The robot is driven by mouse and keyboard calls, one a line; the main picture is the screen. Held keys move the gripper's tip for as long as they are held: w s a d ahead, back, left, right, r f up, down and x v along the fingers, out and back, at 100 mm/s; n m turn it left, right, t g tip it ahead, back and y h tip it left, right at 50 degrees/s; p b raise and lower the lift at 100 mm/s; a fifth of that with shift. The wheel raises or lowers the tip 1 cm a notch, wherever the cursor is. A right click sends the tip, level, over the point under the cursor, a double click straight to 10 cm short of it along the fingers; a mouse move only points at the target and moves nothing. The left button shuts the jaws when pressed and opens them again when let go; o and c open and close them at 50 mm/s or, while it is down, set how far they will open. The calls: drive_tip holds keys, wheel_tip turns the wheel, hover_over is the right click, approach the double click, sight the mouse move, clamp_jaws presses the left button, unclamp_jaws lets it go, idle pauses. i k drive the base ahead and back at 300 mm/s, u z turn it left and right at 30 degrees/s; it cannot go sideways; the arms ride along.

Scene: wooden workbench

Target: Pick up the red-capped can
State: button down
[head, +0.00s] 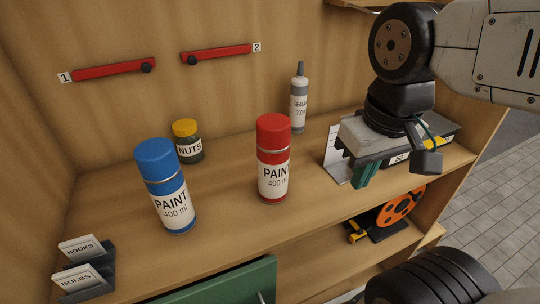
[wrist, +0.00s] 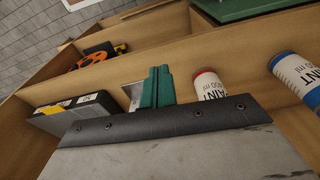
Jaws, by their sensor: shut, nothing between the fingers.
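The red-capped can (head: 273,165), labelled PAINT 400 ml, stands upright on the bench near its middle. In the wrist view the red can (wrist: 208,84) shows at the right, partly cut off by the gripper's body. My gripper (head: 362,175) is to the right of the can, apart from it, with its green fingers pointing down over the bench. In the wrist view the green fingers (wrist: 157,86) are together, shut and empty. A blue-capped can (head: 166,190), also labelled PAINT 400 ml, stands upright left of the red one.
A NUTS jar (head: 187,142) stands behind the cans, and a SEALANT tube (head: 299,102) stands at the back. A black case (wrist: 78,112) lies beside my gripper at the bench's right. HOOKS and BULBS card holders (head: 85,270) stand front left. An orange reel (head: 400,207) sits on the lower shelf.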

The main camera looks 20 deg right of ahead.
sight(272, 166)
drive_tip(key=z, duration=0.5)
drive_tip(key=k, duration=1.2)
drive_tip(key=z, duration=0.65)
drive_tip(key=i, duration=0.45)
drive_tip(key=u, duration=0.2)
